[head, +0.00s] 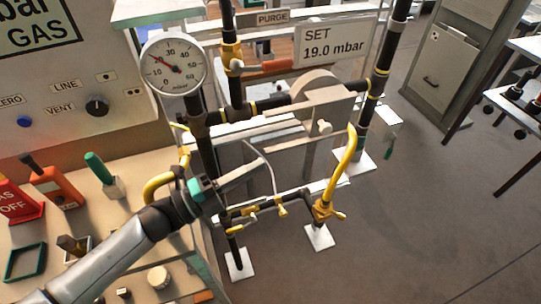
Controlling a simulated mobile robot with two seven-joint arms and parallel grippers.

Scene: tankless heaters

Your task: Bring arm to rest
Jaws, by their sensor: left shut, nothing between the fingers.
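My left arm comes in from the lower left. My left gripper (264,166) is stretched out over the pipework, past a dark wrist with a teal band. Its fingers look closed together, with nothing visible between them. In the picture it overlaps the pipe stand; I cannot tell whether it touches anything. My right arm and gripper are not in view.
A pressure gauge (174,68) and dark pipes with yellow fittings stand close to my gripper. A yellow hose (345,158) rises at its right. A bench (130,238) with switches lies beneath my arm. Open grey floor (430,220) lies to the right.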

